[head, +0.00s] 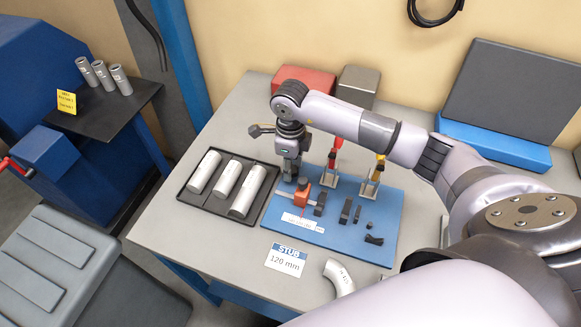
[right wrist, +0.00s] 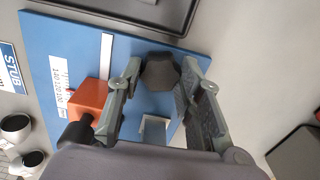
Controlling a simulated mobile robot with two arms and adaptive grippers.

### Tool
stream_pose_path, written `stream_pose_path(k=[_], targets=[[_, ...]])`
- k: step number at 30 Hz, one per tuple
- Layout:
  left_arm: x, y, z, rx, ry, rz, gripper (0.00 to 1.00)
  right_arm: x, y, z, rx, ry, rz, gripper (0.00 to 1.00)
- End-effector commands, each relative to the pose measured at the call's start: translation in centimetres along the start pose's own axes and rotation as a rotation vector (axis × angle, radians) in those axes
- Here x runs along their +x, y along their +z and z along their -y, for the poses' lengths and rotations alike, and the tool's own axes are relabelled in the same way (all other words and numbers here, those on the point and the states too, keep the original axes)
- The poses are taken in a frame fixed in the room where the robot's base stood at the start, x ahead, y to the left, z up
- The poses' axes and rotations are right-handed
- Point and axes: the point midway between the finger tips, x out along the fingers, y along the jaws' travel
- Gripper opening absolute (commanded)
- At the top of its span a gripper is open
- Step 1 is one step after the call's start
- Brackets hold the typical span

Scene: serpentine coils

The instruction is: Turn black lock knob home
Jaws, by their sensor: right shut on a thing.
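The black lock knob (right wrist: 160,72) sits between the two fingertips of my right gripper (right wrist: 158,84) in the right wrist view, and the fingers are shut on it from both sides. The orange block (right wrist: 88,97) is beside the left finger, on a pale rail with a white printed label. In the head view my right gripper (head: 292,176) points down at the back left of the blue mat (head: 385,215), close behind the orange block (head: 301,193). The knob's turn angle cannot be read. My left gripper is not in view.
A dark tray (head: 183,195) with three light tubes lies left of the mat. Red and yellow-handled clamps (head: 333,160) stand at the mat's back. Small black pieces (head: 358,214) lie on the mat. A STUB 120 mm card (head: 286,260) and a curved pipe (head: 340,277) lie in front.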

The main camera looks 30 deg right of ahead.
Motion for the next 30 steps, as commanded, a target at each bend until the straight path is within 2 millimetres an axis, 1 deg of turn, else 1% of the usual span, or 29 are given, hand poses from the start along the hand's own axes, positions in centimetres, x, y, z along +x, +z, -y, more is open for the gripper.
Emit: stream_pose_path(k=[3,12,27,28,30], targets=[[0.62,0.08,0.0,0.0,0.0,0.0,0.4,0.07,-0.04,0.12,0.074,-0.002,-0.001,0.06],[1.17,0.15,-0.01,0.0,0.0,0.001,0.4,-0.09,0.01,0.12,0.195,-0.003,0.001,0.06],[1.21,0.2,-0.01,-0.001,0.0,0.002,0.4,-0.23,0.04,0.16,0.221,-0.003,0.002,0.06],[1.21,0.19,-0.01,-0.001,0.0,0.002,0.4,-0.24,0.04,0.17,0.22,-0.004,0.003,0.34],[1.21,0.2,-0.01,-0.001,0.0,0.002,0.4,-0.24,0.05,0.17,0.22,-0.003,0.003,0.39]])
